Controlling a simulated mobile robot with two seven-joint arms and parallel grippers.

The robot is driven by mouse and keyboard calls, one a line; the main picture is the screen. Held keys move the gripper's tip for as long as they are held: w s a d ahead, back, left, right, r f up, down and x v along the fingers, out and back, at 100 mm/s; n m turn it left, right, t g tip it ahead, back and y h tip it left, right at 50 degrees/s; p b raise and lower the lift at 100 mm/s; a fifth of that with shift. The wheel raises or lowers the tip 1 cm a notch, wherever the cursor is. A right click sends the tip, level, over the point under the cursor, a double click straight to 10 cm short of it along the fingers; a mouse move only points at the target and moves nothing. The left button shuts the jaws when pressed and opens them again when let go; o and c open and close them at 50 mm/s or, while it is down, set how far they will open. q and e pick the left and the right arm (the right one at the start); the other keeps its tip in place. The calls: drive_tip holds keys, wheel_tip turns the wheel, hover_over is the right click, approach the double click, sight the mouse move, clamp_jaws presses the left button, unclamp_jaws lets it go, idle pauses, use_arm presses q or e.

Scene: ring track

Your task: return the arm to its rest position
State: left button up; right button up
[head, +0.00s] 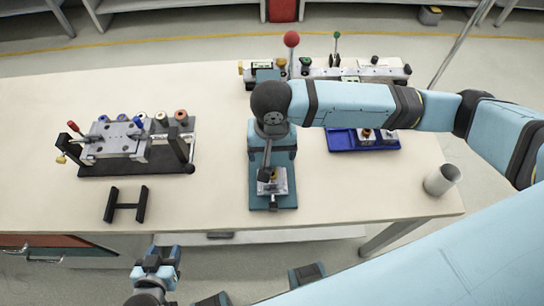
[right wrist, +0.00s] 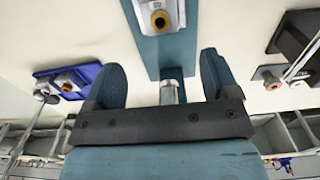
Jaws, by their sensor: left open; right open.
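My right arm (head: 380,105) comes in from the right and reaches over the table to the teal press (head: 259,201) at the middle. Its wrist is bent down there, and the fingertips are hard to make out in the head view. In the right wrist view, my right gripper (right wrist: 162,66) is open. A short grey metal cylinder (right wrist: 169,90) shows between its fingers; I cannot tell whether they touch it. The press's teal base plate with a metal block and brass ring (right wrist: 159,19) lies beyond. My left gripper (head: 156,262) is open and empty, low in front of the table.
A fixture on a black base (head: 115,168) stands on the left of the table (head: 345,195), with a black H-shaped stand (head: 126,205) before it. A blue tray (head: 342,141) with small parts lies under my right arm. A lever fixture (head: 375,70) stands behind.

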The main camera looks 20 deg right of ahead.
drive_tip(key=shift+r, duration=0.15)
idle(0.4)
drive_tip(key=s+a+n+t+y, duration=0.1)
drive_tip(key=s+a+n+y, duration=0.3)
drive_tip(key=s+a, duration=0.1)
drive_tip(key=s+d+f+n+t+h, duration=0.1)
drive_tip(key=s+d+f+h, duration=0.1)
drive_tip(key=s+d, duration=0.5)
drive_tip(key=s+d+f+t+h, duration=0.2)
drive_tip(key=s+d, duration=0.2)
drive_tip(key=d, duration=0.8)
drive_tip(key=w+a+f+t+p, duration=0.1)
drive_tip(key=w+p, duration=0.1)
drive_tip(key=w+a+f+t+y+p, duration=0.1)
drive_tip(key=w+a+f+t+p, duration=0.1)
drive_tip(key=w+a+f+n+t+y+p, duration=0.1)
drive_tip(key=w+a+f+t+p, duration=0.1)
drive_tip(key=shift+a+p, duration=0.2)
drive_tip(key=shift+p, duration=0.15)
drive_tip(key=shift+a+f+t+y+p, duration=0.5)
drive_tip(key=shift+a+t, duration=0.1)
drive_tip(key=shift+t, duration=0.3)
